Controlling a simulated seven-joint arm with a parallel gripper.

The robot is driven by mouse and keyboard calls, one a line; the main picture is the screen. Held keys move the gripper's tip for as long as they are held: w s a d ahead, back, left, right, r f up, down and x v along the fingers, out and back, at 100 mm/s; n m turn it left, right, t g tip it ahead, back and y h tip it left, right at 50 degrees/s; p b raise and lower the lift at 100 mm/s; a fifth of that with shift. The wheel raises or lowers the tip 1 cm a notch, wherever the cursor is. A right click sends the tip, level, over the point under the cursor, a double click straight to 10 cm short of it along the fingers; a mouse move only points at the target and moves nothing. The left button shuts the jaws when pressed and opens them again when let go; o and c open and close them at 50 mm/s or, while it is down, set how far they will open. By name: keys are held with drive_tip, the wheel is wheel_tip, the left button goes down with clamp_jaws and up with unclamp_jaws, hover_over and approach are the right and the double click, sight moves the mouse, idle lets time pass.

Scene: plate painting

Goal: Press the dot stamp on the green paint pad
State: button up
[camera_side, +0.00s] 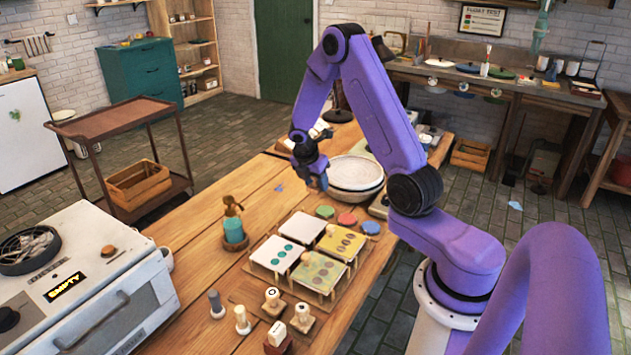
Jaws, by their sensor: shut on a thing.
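My gripper (318,178) is in the air left of the white bowls, above and behind the paint pads. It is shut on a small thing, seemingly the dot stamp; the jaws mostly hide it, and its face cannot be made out. The round green paint pad (325,212) lies on the table below my gripper, apart from it. A red pad (347,219) and a blue pad (371,228) lie in a row to its right.
Several stamps (272,299) stand nearer the front. A white oven (85,290) fills the front left.

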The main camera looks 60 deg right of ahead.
drive_tip(key=shift+w+d+r+x, duration=0.15)
drive_tip(key=shift+d+x, duration=0.2)
drive_tip(key=shift+x, duration=1.65)
drive_tip(key=shift+d+r+x, duration=0.15)
drive_tip(key=shift+d+x, duration=0.2)
drive_tip(key=shift+x, duration=1.7)
drive_tip(key=shift+w+d+r+x, duration=0.1)
drive_tip(key=shift+d+x, duration=0.25)
drive_tip(key=shift+x, duration=1.65)
drive_tip(key=shift+f, duration=0.55)
wheel_tip(320, 180, up, 7)
